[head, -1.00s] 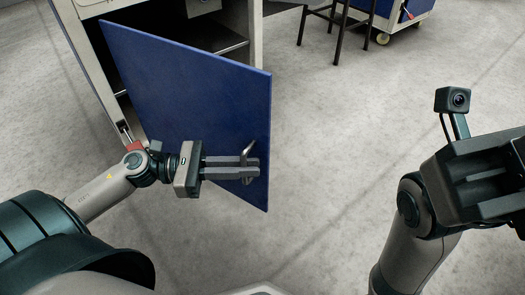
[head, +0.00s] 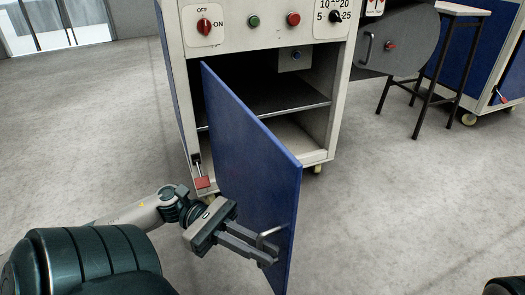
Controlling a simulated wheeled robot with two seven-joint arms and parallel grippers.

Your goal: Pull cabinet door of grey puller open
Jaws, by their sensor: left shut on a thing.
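The blue cabinet door (head: 245,165) of the grey puller (head: 318,170) stands open, swung out toward me from its left side. A grey bar handle (head: 271,232) sits near its free edge. My left gripper (head: 268,252) reaches in from the left and is shut on this handle; its fingers partly hide it. My right gripper is outside the view.
The open cabinet shows a dark shelf (head: 270,97) inside. A control panel with a red switch (head: 204,25) and buttons is above. A dark-legged stool (head: 450,60) and another blue cabinet stand at right. Grey floor (head: 390,210) is clear right of the door.

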